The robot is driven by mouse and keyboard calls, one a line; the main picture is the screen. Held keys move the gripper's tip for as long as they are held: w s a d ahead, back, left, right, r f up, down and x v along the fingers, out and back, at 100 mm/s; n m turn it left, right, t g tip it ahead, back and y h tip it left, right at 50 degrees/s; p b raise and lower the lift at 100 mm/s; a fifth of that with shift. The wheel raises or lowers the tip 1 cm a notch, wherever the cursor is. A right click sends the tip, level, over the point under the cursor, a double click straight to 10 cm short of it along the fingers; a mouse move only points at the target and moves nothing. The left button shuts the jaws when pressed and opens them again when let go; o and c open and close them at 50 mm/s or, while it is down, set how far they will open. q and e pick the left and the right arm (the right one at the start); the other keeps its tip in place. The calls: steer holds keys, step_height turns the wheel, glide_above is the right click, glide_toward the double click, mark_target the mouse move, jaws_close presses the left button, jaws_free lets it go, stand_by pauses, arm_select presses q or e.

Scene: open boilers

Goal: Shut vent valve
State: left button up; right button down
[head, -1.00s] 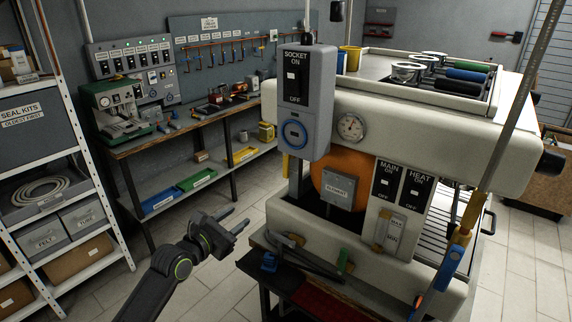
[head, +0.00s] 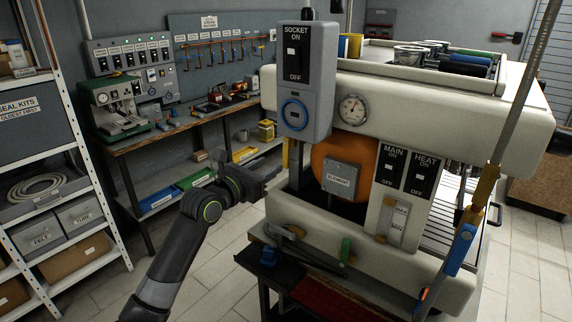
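The espresso boiler (head: 340,185) has an orange round end and a cream casing. No part is labelled as a vent valve. A pipe with a brass fitting (head: 485,186) and a blue lever (head: 460,250) slants down its right front. I cannot tell which is the vent valve. My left gripper (head: 265,178) is left of the boiler, below the socket box, and touches no handle that I can see. Its fingers look apart and empty. My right gripper is out of view.
The grey socket box (head: 306,80) stands out in front of the boiler. MAIN (head: 390,166) and HEAT (head: 420,176) switches, a gauge (head: 352,109) and a sight glass (head: 394,220) are on the front. A shelf rack (head: 75,145) stands left. Floor between is free.

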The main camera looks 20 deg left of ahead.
mark_target(285, 156)
arm_select(q)
steer(key=p+x, duration=0.1)
steer(key=x, duration=0.7)
steer(key=shift+w+d, duration=0.1)
steer(key=shift+w, duration=0.1)
jaws_close()
